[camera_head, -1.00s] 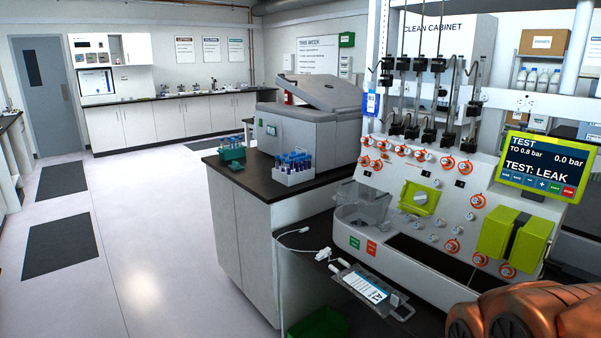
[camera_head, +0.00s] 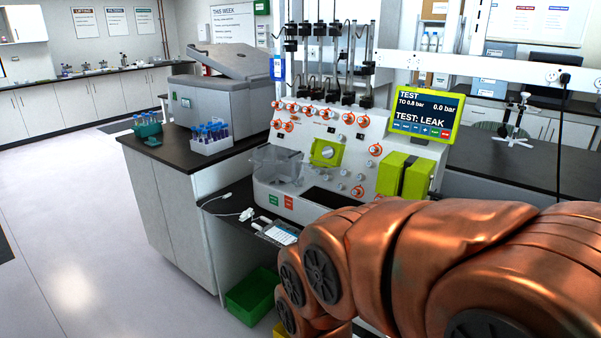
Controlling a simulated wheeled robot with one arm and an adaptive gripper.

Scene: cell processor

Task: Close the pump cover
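The cell processor (camera_head: 290,170) is a white machine on the dark bench, with orange-ringed valves on its sloping front. A clear, smoky pump cover (camera_head: 277,165) sits at the left of its front and looks raised, though its exact angle is hard to tell. A lime-green block with a round knob (camera_head: 327,152) is to its right. My copper arm crosses the lower right, in front of the machine's lower right part. My gripper is not in view.
A label-bearing bag (camera_head: 279,233) and white tubing lie on the bench before the machine. A green bin (camera_head: 252,297) is on the floor below. A tube rack (camera_head: 211,139) and a grey centrifuge (camera_head: 225,103) stand left. The floor at left is clear.

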